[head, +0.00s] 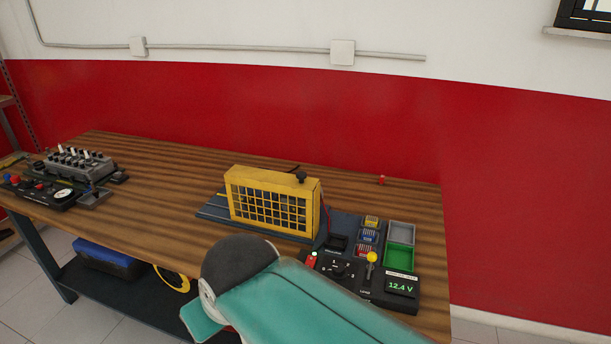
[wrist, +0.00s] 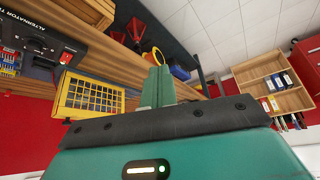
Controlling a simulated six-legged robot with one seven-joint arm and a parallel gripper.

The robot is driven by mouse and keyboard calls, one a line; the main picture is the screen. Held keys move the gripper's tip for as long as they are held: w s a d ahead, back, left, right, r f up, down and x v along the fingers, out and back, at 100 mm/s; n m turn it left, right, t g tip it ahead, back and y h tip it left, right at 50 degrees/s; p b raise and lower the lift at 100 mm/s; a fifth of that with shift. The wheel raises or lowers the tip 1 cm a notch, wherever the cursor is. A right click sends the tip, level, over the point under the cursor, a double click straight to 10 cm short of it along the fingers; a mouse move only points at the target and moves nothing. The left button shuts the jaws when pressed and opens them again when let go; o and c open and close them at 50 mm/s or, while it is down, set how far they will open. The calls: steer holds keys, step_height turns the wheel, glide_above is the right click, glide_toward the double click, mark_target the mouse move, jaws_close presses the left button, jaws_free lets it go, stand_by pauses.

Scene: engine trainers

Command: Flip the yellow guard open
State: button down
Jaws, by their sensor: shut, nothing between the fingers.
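The yellow guard (head: 271,201) is a mesh-fronted frame standing upright on a dark base on the wooden bench, with a black knob on its top right. It looks closed, and what lies behind the mesh is mostly hidden. It also shows tilted in the wrist view (wrist: 90,98), left of my fingers. My gripper (wrist: 161,72) is shut and empty, its two teal fingers together, apart from the guard in the picture.
Right of the guard is a black control panel (head: 345,271) with a yellow-knobbed lever (head: 371,258), a 12.4 V display (head: 401,285) and small bins (head: 400,257). Another switch unit (head: 77,164) stands at the bench's left. A blue case (head: 106,259) lies below. The bench left of the guard is clear.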

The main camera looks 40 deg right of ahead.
mark_target(305, 176)
steer(key=w+d+f+m+t+y, duration=0.1)
steer(key=w+d+m+t+y, duration=0.15)
steer(key=w+d+m, duration=0.65)
steer(key=w+d+m+t+y, duration=0.1)
steer(key=w+d+m+y, duration=0.15)
steer(key=d+m, duration=0.7)
steer(key=s+d+m+t+h, duration=0.2)
steer(key=d+m+t, duration=0.1)
steer(key=d+m, duration=0.5)
steer(key=s+d+m+t+h, duration=0.2)
steer(key=d+m, duration=0.7)
steer(key=d, duration=0.6)
steer(key=shift+s+r+t+h, duration=0.3)
steer(key=shift+t+h, duration=0.2)
steer(key=shift+t, duration=0.45)
steer(key=shift+m, duration=0.25)
steer(key=w+f, duration=0.1)
steer(key=w, duration=0.8)
steer(key=w+f, duration=0.1)
steer(key=w, duration=0.4)
steer(key=shift+f, duration=0.3)
